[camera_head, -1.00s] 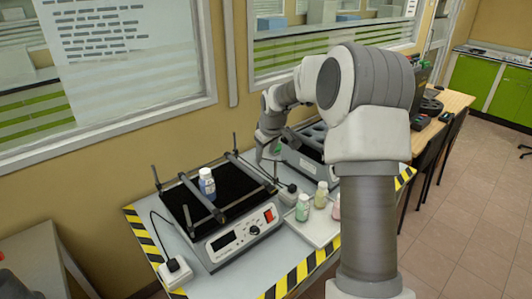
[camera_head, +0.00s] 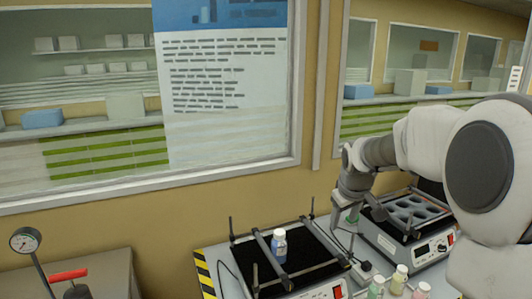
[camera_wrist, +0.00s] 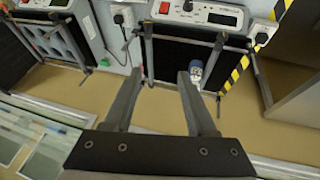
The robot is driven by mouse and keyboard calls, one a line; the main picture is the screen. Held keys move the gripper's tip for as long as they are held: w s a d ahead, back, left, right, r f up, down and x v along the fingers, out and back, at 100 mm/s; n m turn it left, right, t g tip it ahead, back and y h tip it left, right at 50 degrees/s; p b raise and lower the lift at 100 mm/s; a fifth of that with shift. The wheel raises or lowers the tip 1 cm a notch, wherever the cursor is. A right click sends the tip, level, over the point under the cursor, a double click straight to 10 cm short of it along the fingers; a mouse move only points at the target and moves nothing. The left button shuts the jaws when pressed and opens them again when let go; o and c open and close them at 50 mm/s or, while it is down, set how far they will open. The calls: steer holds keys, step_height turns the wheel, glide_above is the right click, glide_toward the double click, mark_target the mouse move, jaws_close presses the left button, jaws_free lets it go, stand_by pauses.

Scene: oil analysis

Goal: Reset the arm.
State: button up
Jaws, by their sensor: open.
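My arm reaches in from the right in the head view. My gripper (camera_head: 343,226) is over the bench, between the black-topped shaker (camera_head: 312,249) and the block unit with round wells (camera_head: 420,240). In the wrist view, my gripper (camera_wrist: 160,72) has its two fingers spread with nothing held between them. A white-capped bottle with a blue label (camera_head: 279,245) stands upright on the shaker between its bars. The bottle also shows in the wrist view (camera_wrist: 195,72), just beyond the right finger and apart from it as far as I can tell.
Several small bottles (camera_head: 399,280) stand at the front of the bench, right of the shaker. Yellow-black tape (camera_head: 203,272) marks the bench edge. A gauge (camera_head: 25,240) and a red-handled tool (camera_head: 70,275) are at lower left. The wall and windows stand behind the bench.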

steer(key=s+a+r+m, duration=0.1)
steer(key=s+a+r, duration=0.15)
steer(key=s, duration=0.55)
steer(key=s+a+r+m, duration=0.1)
steer(key=s+r, duration=0.3)
steer(key=s, duration=0.4)
steer(key=s+a+f+m, duration=0.2)
steer(key=s, duration=1.3)
steer(key=shift+a+t+y, duration=0.3)
steer(key=shift+y, duration=0.1)
